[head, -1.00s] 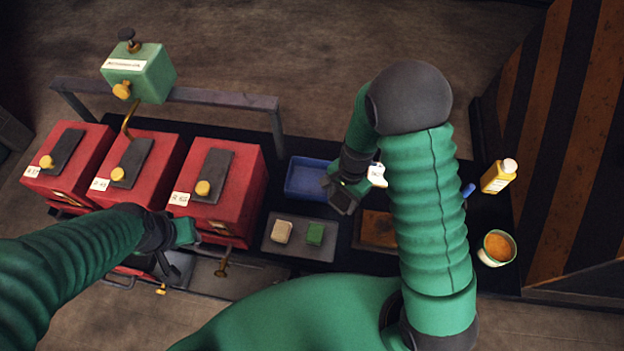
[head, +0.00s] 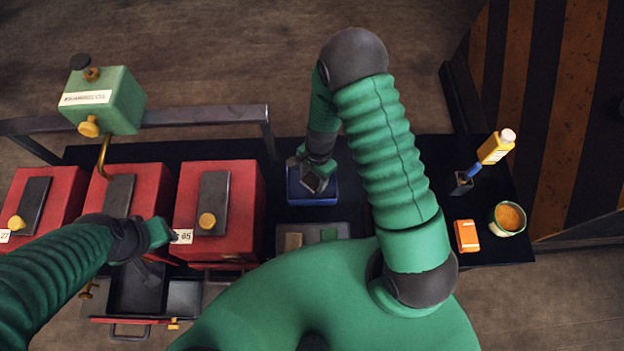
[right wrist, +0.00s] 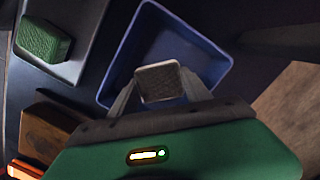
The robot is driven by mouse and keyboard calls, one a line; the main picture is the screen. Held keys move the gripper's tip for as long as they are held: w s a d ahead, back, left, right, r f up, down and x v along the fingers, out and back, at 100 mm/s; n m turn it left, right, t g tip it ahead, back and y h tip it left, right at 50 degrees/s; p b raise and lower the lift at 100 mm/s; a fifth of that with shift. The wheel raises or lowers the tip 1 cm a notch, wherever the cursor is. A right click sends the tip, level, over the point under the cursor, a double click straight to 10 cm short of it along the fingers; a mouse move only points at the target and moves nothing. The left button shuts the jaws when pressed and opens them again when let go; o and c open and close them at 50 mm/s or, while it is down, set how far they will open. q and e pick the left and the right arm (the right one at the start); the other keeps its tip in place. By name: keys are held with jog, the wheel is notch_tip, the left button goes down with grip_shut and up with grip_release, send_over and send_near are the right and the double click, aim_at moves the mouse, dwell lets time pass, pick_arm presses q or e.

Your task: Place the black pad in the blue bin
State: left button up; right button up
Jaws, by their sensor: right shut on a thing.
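The black pad (right wrist: 160,82) looks dark grey in the right wrist view. It is held between the fingertips of my right gripper (right wrist: 160,88). In the head view my right gripper (head: 314,180) is over the blue bin (head: 318,199). The bin also shows in the right wrist view (right wrist: 212,50), with its bare floor behind the pad. I cannot tell how high the pad is above that floor. My left gripper (head: 160,234) is by the red boxes at the left, and its fingers are too unclear to read.
Red boxes (head: 245,215) stand left of the bin. An orange block (head: 466,236), a tub (head: 508,218) and a yellow bottle (head: 496,146) are at the right.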

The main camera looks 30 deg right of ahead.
pick_arm(q)
jog(key=shift+w+a+f, duration=0.15)
jog(key=shift+w+a, duration=0.05)
pick_arm(e)
jog(key=shift+w+a+f, duration=0.15)
jog(key=shift+f, duration=0.55)
pick_arm(q)
jog(key=shift+s+a, duration=0.1)
jog(key=shift+s, duration=0.05)
pick_arm(e)
jog(key=shift+r, duration=0.1)
pick_arm(q)
jog(key=shift+f, duration=0.1)
pick_arm(e)
jog(key=shift+f, duration=0.2)
jog(key=o, duration=1.5)
pick_arm(q)
jog(key=shift+d, duration=0.2)
